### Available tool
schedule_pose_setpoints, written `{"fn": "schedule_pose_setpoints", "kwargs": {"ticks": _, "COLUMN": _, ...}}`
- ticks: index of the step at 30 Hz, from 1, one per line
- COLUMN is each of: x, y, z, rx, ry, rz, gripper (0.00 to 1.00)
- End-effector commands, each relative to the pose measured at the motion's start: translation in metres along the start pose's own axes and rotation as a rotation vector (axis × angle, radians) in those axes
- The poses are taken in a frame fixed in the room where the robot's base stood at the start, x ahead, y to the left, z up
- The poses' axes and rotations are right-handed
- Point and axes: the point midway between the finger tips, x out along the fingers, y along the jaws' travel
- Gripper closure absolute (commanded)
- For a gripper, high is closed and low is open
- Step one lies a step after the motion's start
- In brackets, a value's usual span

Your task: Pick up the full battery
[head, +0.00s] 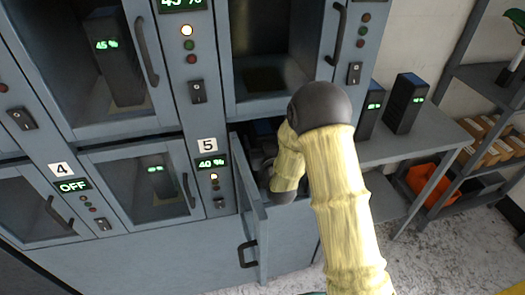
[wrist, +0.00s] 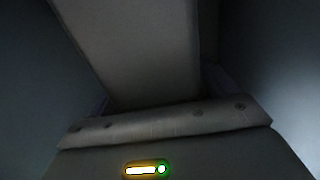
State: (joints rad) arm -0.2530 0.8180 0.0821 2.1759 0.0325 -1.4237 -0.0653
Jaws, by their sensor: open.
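Closed compartments hold a battery reading 45 % (head: 120,75) and another (head: 157,182). The grey shelf (head: 440,140) has bare room right of its batteries. An orange object (head: 436,184) lies lower.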

Motion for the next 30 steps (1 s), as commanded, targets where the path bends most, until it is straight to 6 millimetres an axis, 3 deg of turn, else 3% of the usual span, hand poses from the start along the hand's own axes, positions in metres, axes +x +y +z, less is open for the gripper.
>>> {"fn": "schedule_pose_setpoints", "kwargs": {"ticks": 3, "x": 0.000, "y": -0.001, "z": 0.000, "rx": 0.000, "ry": 0.000, "rz": -0.002, "gripper": 0.19}}
{"fn": "schedule_pose_setpoints", "kwargs": {"ticks": 15, "x": 0.000, "y": -0.002, "z": 0.000, "rx": 0.000, "ry": 0.000, "rz": -0.003, "gripper": 0.98}}
{"fn": "schedule_pose_setpoints", "kwargs": {"ticks": 30, "x": -0.001, "y": -0.002, "z": -0.012, "rx": 0.001, "ry": 0.012, "rz": -0.004, "gripper": 1.00}}
